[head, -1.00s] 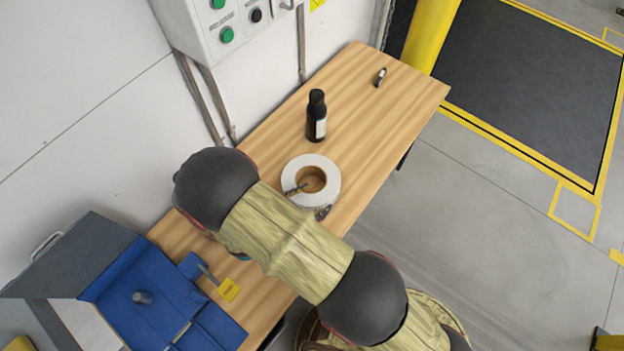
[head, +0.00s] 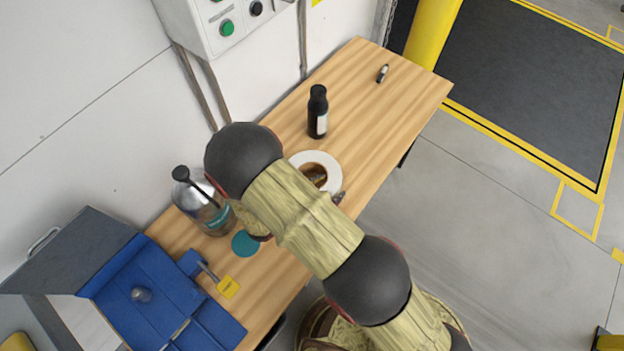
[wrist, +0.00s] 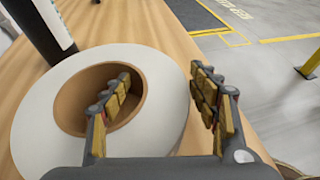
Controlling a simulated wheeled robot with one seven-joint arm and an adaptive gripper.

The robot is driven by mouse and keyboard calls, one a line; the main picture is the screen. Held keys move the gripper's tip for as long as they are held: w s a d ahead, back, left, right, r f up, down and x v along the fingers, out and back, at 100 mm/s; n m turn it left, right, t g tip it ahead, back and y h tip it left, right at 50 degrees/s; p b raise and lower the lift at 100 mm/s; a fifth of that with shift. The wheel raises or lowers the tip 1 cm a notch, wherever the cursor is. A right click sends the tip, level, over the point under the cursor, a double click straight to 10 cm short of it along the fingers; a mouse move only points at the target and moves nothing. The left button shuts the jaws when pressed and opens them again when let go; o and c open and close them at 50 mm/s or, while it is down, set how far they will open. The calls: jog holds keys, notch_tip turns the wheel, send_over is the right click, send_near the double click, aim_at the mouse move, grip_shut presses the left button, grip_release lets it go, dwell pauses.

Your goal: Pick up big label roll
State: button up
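The big label roll (head: 326,160) is a white ring with a brown cardboard core, lying flat on the wooden table. My arm covers part of it in the head view. In the wrist view the roll (wrist: 60,103) fills the left half. My gripper (wrist: 165,95) is open there. One finger reaches into the core and the other is outside the roll's right side, so the roll's wall lies between them. I cannot tell whether either finger touches it. In the head view only a bit of the gripper shows beside the roll.
A black bottle (head: 317,112) stands just behind the roll. A marker-like item (head: 382,74) lies toward the far end of the table (head: 385,120). A clear jug (head: 203,205), a teal disc (head: 245,243) and a blue open case (head: 150,290) are at the left. The table's front edge is close.

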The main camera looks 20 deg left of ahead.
grip_shut()
dwell(0.8)
